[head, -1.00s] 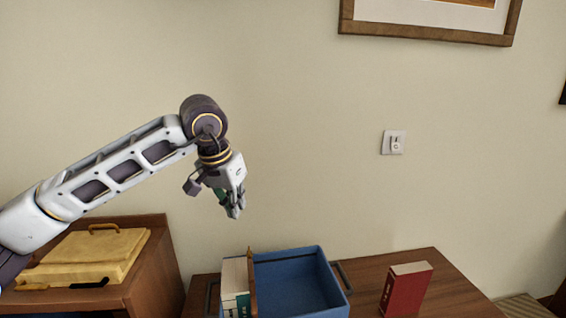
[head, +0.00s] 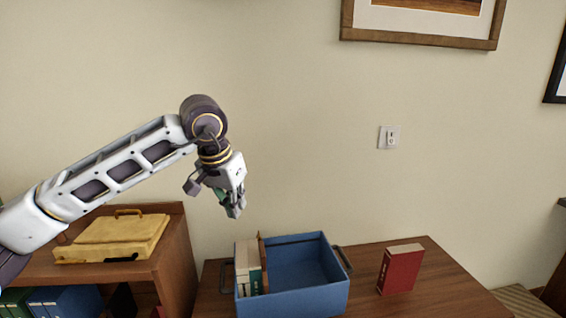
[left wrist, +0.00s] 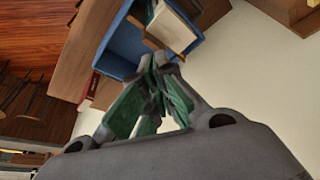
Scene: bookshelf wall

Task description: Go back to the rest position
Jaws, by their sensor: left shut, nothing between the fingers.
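My left gripper (head: 235,207) hangs in the air in the head view, fingertips pointing down, above and a little left of the blue bin. It is shut and empty. In the left wrist view its green-padded fingers (left wrist: 158,70) meet at the tips. My right gripper is not in view.
A blue bin (head: 310,299) holding several books (head: 246,270) behind a brown divider stands on a wooden table (head: 440,285). A red book (head: 400,270) stands upright to its right. A yellow case (head: 115,238) lies on a wooden shelf unit (head: 172,265) at left.

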